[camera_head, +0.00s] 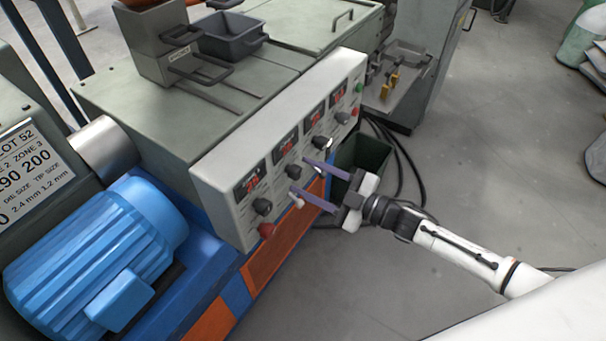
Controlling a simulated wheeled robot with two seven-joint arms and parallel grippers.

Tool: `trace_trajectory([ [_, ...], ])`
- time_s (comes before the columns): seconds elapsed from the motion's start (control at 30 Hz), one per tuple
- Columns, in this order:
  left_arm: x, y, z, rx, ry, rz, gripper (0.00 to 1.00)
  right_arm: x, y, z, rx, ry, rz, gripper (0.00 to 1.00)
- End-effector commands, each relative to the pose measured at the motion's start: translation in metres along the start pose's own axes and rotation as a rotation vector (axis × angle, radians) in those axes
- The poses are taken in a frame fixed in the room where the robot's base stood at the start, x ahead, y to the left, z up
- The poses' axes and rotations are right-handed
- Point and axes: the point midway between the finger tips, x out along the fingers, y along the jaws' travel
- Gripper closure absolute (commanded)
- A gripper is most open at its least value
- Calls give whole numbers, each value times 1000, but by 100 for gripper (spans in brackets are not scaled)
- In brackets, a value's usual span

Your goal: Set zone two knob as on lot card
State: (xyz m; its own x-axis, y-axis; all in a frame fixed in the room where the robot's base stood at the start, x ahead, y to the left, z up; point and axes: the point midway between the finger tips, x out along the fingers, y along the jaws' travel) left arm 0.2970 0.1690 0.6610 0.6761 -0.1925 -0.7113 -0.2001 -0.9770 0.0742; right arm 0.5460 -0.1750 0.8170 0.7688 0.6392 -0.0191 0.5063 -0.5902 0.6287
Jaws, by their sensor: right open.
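The control panel (222,185) has a sloped row of red digital displays with a dark knob beside each; its labels and digits are too small to read, so I cannot tell which knob is zone two. My right gripper (298,174) is open, its two purple-grey fingers pointing at the panel. The second knob from the left (293,171) shows between the fingertips; I cannot tell whether they touch it. The lot card (35,165) at the left edge is cut off; it reads LOT 52, ZONE 2, ZONE 3, with 190 and 200. My left gripper is out of view.
A red button (266,230) sits at the panel's lower left end, and a green button (359,87) at its far end. A blue motor (95,255) stands at the left. A dark bin (362,160) and black cables lie behind my gripper.

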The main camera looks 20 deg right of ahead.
Motion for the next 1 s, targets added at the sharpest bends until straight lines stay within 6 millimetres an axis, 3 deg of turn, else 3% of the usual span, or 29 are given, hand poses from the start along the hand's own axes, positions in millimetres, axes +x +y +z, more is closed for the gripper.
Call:
trace_trajectory([
  [0.2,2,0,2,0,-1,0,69,-46,-2,1,1,-2,-3,54],
  [0.4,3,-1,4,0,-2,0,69,-75,-1,0,1,-1,-1,54],
  [0.57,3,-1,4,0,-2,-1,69,-85,0,0,-1,0,0,54],
  [1.0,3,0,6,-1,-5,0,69,-85,1,0,-1,1,0,54],
])
